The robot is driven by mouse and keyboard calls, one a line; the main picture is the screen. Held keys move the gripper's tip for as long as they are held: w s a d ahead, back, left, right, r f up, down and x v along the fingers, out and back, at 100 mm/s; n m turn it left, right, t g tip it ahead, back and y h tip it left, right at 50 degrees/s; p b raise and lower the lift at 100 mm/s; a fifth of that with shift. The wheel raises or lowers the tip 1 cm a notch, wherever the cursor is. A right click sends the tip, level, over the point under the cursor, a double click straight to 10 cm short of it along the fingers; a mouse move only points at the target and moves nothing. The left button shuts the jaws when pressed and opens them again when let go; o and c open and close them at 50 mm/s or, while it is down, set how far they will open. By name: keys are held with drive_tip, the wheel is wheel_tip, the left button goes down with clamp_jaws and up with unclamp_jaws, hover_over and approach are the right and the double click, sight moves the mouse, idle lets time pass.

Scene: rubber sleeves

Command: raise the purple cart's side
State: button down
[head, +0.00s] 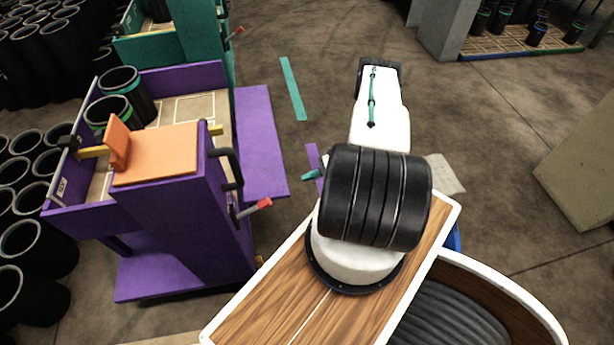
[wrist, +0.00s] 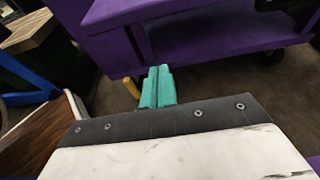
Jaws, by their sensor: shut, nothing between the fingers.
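The purple cart (head: 185,220) stands on the left in the head view, with a bed holding black sleeves. A flat purple side panel (head: 262,140) lies folded outward along its right edge, below the bed's rim. Purple cart parts (wrist: 210,38) also fill the top of the wrist view, with dark wheels beneath. My gripper (wrist: 157,88) shows teal fingers pressed together, with nothing between them. In the head view the teal fingertips (head: 310,174) show just right of the panel, apart from it in the picture. I cannot tell the exact gap.
A black handle (head: 228,165) and a red-tipped lever (head: 255,208) stick out from the purple cart's near end. An orange board (head: 158,155) sits on top. A teal cart (head: 190,35) stands behind. Open floor (head: 350,40) lies beyond my arm. A grey block (head: 580,170) is at right.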

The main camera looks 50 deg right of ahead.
drive_tip(key=x, duration=0.8)
drive_tip(key=shift+s+d+r, duration=0.1)
drive_tip(key=shift+d+r, duration=0.05)
drive_tip(key=shift+r, duration=0.85)
drive_tip(key=shift+s+d+r, duration=0.1)
drive_tip(key=shift+d+r, duration=0.05)
drive_tip(key=shift+r, duration=0.9)
